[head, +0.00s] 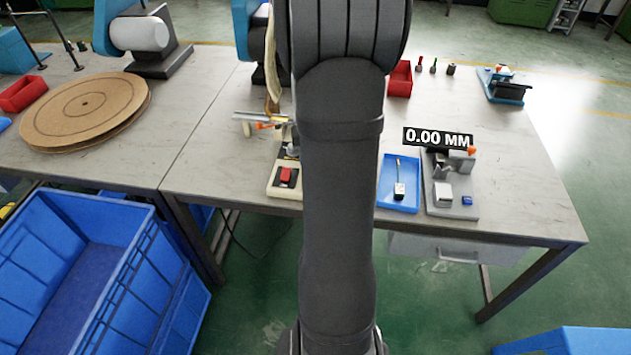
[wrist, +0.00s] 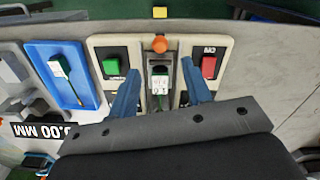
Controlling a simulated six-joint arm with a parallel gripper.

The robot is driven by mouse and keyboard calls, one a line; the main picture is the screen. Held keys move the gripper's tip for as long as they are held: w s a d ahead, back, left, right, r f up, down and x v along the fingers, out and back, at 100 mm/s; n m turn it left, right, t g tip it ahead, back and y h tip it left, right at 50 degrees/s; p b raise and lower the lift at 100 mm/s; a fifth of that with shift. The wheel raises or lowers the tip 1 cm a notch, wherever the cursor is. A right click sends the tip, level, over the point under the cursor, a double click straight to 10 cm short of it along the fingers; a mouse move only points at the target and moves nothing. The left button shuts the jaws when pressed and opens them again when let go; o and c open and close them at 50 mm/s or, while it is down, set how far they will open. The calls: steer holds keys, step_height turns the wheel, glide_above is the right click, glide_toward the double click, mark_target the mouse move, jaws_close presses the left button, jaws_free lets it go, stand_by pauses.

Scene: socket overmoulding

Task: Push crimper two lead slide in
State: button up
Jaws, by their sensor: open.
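Crimper two (wrist: 222,47) lies below my gripper in the wrist view, with a green button on its left and a red button on its right. It also shows in the head view (head: 272,190), partly hidden by my arm. Its narrow slide (wrist: 159,61) runs down the middle, with an orange knob (wrist: 159,45) at the far end. A white piece with green marks (wrist: 159,82) sits in the slide channel. My gripper (wrist: 160,68) is open, its blue fingers on either side of the slide. Contact cannot be told. In the head view my arm hides the gripper.
A blue tray (head: 384,200) beside the crimper holds a white connector with a lead (head: 399,190). A red bin (head: 400,80) is farther back. The table's right part is mostly clear.

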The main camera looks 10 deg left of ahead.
step_height(320, 180, down, 8)
steer(key=shift+r, duration=0.1)
stand_by(0.4)
steer(key=shift+w, duration=0.1)
jaws_close()
